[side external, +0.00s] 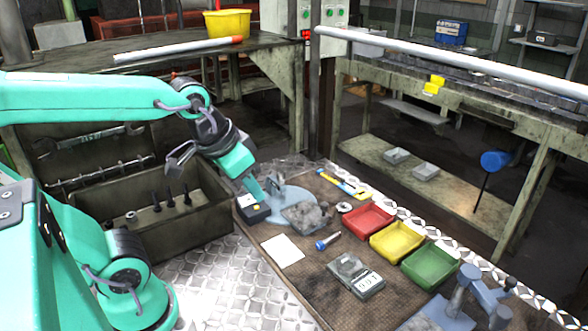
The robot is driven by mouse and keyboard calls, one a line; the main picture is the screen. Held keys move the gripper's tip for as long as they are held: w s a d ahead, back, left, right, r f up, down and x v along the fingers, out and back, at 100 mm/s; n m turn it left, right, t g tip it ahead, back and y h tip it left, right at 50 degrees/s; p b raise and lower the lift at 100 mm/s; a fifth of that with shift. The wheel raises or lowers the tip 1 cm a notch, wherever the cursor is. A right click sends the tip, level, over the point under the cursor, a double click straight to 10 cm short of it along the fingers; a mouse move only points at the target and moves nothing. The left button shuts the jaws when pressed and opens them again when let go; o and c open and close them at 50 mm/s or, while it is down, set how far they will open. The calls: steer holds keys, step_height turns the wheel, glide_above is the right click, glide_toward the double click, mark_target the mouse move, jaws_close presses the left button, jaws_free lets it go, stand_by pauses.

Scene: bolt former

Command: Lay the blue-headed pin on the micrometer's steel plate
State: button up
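A small pin with a blue head (321,244) and a pale shank lies on its side on the brown mat, between the white card and the red tray. My gripper (262,194) points down at the left of the mat, close to a small black box and a blue-grey round stand, well to the upper left of the pin. Its fingertips are small and partly merge with the stand behind, so whether they are open does not show. A blue-grey fixture (462,296) at the lower right may be the micrometer; I cannot make out its steel plate clearly.
Red (367,221), yellow (396,241) and green (429,265) trays line the mat's right side. A grey device with a display (355,275) sits in front. The round stand (286,204), black box (252,208) and white card (283,251) lie left. A bin with upright bolts (170,215) is further left.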

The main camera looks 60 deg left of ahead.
steer(key=w+f+g, duration=0.3)
steer(key=w+f, duration=0.3)
steer(key=w, duration=0.6)
steer(key=g, duration=0.2)
glide_above(325, 240)
steer(key=shift+n, duration=0.4)
steer(key=f, duration=1.2)
steer(key=shift+s+d+f, duration=0.1)
steer(key=shift+s+f, duration=0.05)
steer(key=shift+s, duration=0.05)
steer(key=shift+w+f, duration=0.2)
steer(key=shift+f, duration=0.25)
steer(key=shift+f, duration=0.15)
steer(key=shift+f, duration=2.35)
